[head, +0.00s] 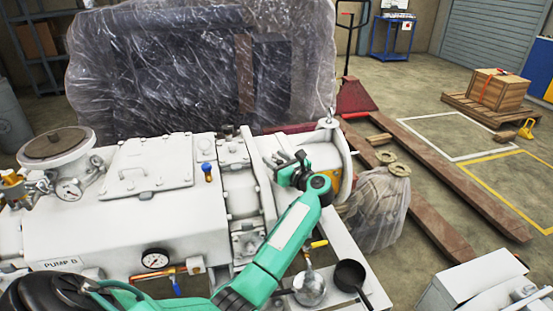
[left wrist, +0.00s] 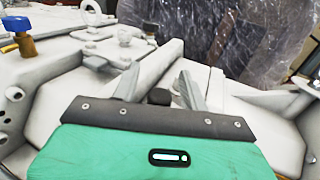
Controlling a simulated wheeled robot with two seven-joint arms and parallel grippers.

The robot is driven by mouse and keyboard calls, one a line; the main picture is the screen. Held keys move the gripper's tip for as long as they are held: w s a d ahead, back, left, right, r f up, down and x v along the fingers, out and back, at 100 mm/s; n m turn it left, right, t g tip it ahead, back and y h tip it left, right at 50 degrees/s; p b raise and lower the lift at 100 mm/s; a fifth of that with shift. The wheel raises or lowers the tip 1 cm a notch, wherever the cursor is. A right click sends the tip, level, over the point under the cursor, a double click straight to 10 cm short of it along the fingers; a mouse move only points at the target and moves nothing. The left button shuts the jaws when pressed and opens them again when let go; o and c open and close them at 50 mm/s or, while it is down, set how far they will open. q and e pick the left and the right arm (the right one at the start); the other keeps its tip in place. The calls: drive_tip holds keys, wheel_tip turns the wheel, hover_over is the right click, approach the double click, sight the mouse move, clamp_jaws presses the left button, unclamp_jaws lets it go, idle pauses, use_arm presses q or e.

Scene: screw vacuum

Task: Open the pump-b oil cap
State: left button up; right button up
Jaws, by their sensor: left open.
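Pump B is the large white machine (head: 120,235), with a "PUMP B" label (head: 60,264) at its lower left. My left arm reaches across its right end, and my left gripper (head: 283,160) is over the white housing there. In the left wrist view the two fingers (left wrist: 158,88) are spread apart. A small dark knob (left wrist: 158,97) shows between them, low against the white housing. It may be the oil cap; I cannot tell whether the fingers touch it. My right gripper is not in view.
A blue-handled valve (head: 207,170) stands on the pump top, left of my arm. A pressure gauge (head: 155,259) is on the front. Plastic-wrapped equipment (head: 200,65) stands behind the pump.

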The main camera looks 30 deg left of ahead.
use_arm(q)
clamp_jaws()
